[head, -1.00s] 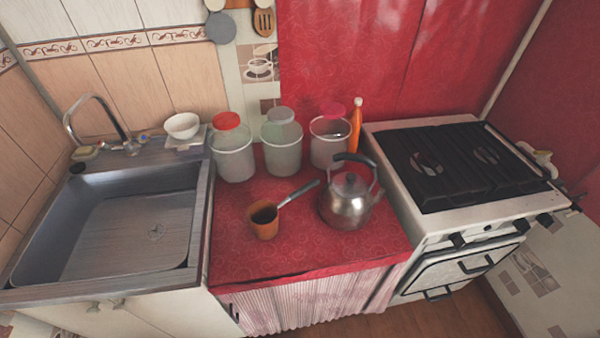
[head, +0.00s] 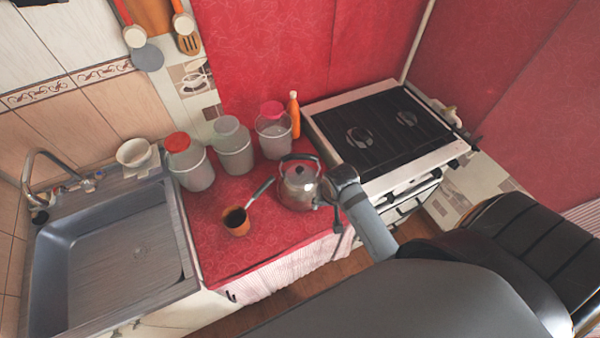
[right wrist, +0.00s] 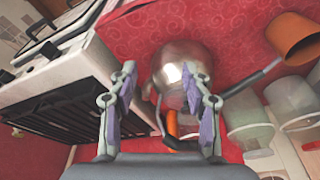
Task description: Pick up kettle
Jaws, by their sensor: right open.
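The metal kettle (head: 298,188) with a dark arched handle stands upright on the red counter (head: 215,262), near the stove. My right arm reaches in from the right, with its wrist close beside the kettle's right side. In the right wrist view my right gripper (right wrist: 160,72) is open, its two fingers apart and pointing toward the kettle (right wrist: 182,68). The kettle's shiny body shows between and beyond the fingertips. Nothing is held; whether a finger touches the kettle I cannot tell. My left gripper is not in view.
An orange pot (head: 236,222) with a long handle stands left of the kettle. Several lidded containers (head: 233,150) and an orange bottle (head: 294,115) stand behind. The stove (head: 375,130) is on the right, the sink (head: 120,255) on the left. The counter's front is clear.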

